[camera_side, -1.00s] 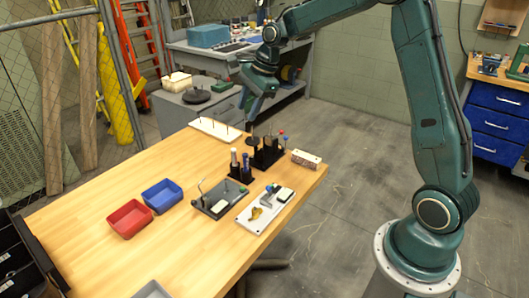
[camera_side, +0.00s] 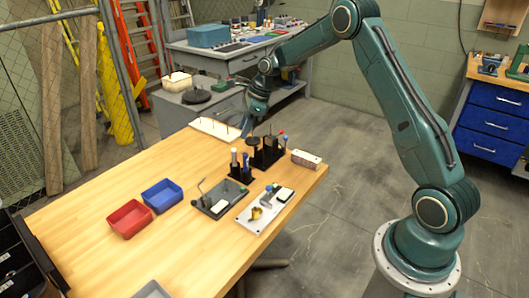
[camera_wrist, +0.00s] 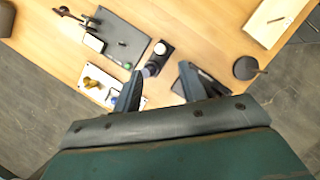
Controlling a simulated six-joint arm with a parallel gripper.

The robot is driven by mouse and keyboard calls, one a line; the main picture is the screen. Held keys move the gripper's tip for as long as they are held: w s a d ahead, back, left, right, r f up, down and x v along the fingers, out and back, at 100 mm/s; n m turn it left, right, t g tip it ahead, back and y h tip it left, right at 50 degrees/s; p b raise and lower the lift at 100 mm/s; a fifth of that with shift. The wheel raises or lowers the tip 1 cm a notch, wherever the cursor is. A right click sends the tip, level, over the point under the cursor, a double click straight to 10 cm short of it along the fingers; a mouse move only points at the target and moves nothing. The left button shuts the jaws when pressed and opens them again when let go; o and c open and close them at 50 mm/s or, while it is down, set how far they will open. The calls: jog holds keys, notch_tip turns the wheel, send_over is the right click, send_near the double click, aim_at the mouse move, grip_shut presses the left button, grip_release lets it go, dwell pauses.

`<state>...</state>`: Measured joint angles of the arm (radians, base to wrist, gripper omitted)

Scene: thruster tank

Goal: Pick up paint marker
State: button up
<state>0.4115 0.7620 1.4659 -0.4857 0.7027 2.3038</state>
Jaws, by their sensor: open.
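My gripper (camera_side: 246,130) is over the far part of the wooden table, near the black holders. In the wrist view its two fingers (camera_wrist: 160,70) are spread apart with nothing held. Upright markers (camera_side: 234,156) stand in a small black holder (camera_side: 240,176); one has a white top and another (camera_side: 245,161) looks blue and white. I cannot tell which is the paint marker. In the wrist view the marker holder (camera_wrist: 161,56) shows between and beyond the fingers, with a pale marker top (camera_wrist: 160,48) and a purplish one (camera_wrist: 150,70) seen from above.
A larger black rack (camera_side: 268,155) stands just behind the marker holder. Red (camera_side: 131,219) and blue (camera_side: 162,194) bins are on the left; the table between is clear.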

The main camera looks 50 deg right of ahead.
aim_at(235, 149)
jog(key=shift+x, duration=3.6)
jog(key=shift+f, duration=0.1)
jog(key=shift+x, duration=2.55)
jog(key=shift+w, duration=0.1)
grip_shut()
